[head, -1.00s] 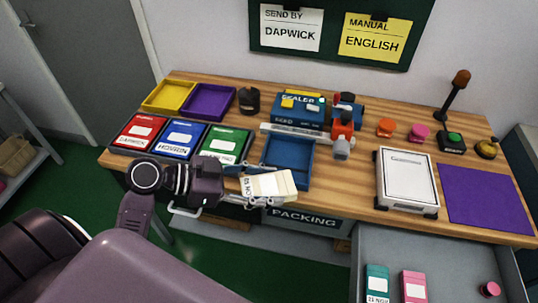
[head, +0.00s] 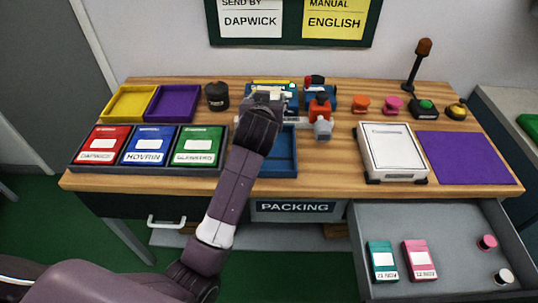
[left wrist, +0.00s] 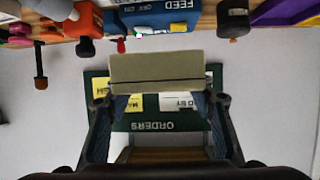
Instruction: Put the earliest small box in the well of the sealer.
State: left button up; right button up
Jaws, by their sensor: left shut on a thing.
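My left gripper (left wrist: 160,98) is shut on a cream small box (left wrist: 155,72), which spans its two fingers in the left wrist view. In the head view my arm reaches over the bench to the blue sealer (head: 290,100) and hides the box and most of the sealer. The sealer also shows upside down in the left wrist view (left wrist: 160,18), beyond the box. A blue open tray (head: 284,172) lies in front of the sealer, partly behind my arm. A teal small box (head: 382,261) and a pink small box (head: 420,260) lie in the drawer. My right gripper is not in view.
The open drawer (head: 450,225) also holds a pink and a white round piece. Red, blue and green boxes lie left of my arm. A red-orange tool (head: 319,108) stands right of the sealer. A white case (head: 393,152) and a purple mat (head: 468,157) lie at the right.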

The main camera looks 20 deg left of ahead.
pick_arm(q)
jog(key=shift+w+d+r+n+y, duration=0.15)
jog(key=shift+w+r+y, duration=0.1)
jog(key=shift+r, duration=0.3)
jog(key=shift+w+d+r+n+y, duration=0.1)
jog(key=shift+w+r+n+y, duration=0.1)
jog(key=shift+r, duration=0.35)
notch_tip(320, 180, down, 20)
jog(key=shift+a+r, duration=0.1)
jog(key=shift+r, duration=0.1)
jog(key=o, duration=1.3)
jog(key=shift+g, duration=0.3)
jog(key=shift+s, duration=0.1)
jog(key=v, duration=1.2)
jog(key=shift+f+b, duration=0.1)
jog(key=shift+b, duration=0.3)
